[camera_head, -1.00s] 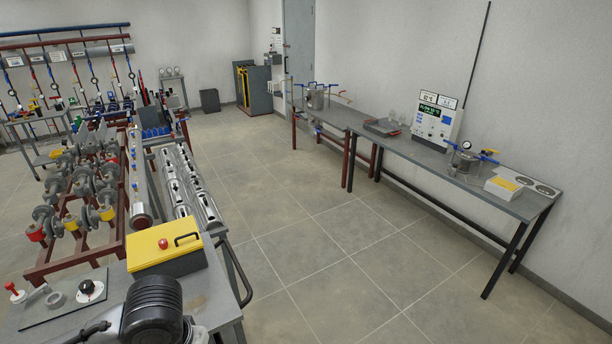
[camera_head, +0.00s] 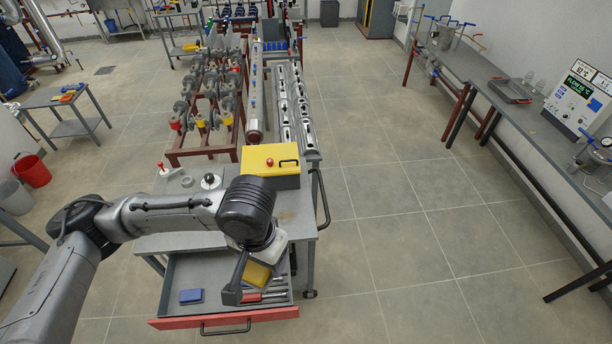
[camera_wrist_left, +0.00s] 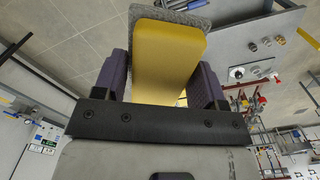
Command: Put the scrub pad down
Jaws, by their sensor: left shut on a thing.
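The scrub pad shows in the left wrist view as a yellow block (camera_wrist_left: 168,62) with a grey scouring layer (camera_wrist_left: 175,13) along its far edge. My left gripper (camera_wrist_left: 163,75) is shut on it, with one purple-grey finger on each side. In the head view my left gripper (camera_head: 240,282) hangs over the open drawer of the cart, and the yellow pad (camera_head: 258,274) shows at its right side. The gripper's height above the drawer floor is hard to tell. My right gripper is in neither view.
The drawer (camera_head: 215,268) has a red front (camera_head: 220,317) and holds a blue block (camera_head: 190,296) and red-handled tools (camera_head: 265,297). A yellow-lidded box (camera_head: 270,157) stands on the cart top. A workbench (camera_head: 535,135) runs along the right wall. The floor between is clear.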

